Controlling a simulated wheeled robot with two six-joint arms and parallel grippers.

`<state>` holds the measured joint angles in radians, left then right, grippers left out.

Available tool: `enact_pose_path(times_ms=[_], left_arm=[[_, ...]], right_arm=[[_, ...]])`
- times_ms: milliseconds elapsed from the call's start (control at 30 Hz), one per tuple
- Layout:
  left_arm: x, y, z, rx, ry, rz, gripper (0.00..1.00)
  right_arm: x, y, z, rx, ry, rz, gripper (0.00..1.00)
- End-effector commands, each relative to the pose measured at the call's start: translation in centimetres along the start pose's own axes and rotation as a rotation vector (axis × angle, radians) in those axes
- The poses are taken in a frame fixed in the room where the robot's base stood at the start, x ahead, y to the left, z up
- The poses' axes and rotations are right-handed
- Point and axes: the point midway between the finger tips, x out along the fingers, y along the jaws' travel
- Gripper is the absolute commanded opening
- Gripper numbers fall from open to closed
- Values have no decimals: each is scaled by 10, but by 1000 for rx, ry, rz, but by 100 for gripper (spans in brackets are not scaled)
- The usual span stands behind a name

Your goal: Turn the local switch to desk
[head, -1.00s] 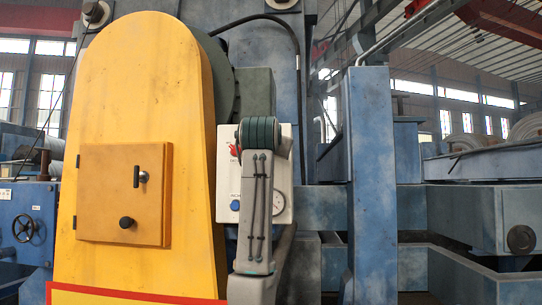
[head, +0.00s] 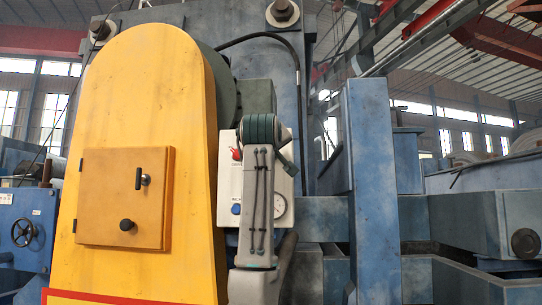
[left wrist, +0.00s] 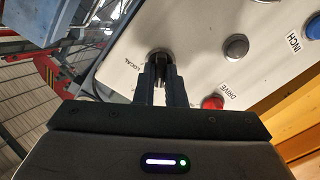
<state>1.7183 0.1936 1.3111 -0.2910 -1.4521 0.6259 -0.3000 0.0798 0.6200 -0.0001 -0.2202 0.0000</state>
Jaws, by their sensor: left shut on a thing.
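The white control box (head: 228,180) stands beside the yellow housing in the head view, partly hidden by my left arm. In the left wrist view its panel (left wrist: 195,30) appears tilted. The local switch (left wrist: 160,56), a dark knob with a metal collar, sits by the "LOCAL" lettering. My left gripper (left wrist: 161,72) is shut on this switch, its two dark fingers either side of it. The fingers hide part of the knob, so I cannot tell its setting. In the head view this gripper is hidden behind the arm. My right gripper is not in view.
The yellow housing (head: 150,80) is close on the left. A blue post (head: 370,190) stands to the right.

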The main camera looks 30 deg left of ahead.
Motion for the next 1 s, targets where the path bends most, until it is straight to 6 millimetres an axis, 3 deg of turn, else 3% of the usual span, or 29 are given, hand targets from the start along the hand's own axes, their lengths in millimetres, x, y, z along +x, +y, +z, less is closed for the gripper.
enact_pose_path(times_ms=[400, 900, 933, 1000], left_arm=[[1, 0, 2, -164, -3, -1, 0], [1, 0, 1, -181, -3, 0, 0], [1, 0, 1, -181, -3, 0, 14], [1, 0, 1, -181, -3, 0, 28]], right_arm=[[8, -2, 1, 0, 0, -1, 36], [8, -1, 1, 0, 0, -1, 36], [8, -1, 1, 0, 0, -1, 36], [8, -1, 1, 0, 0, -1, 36]])
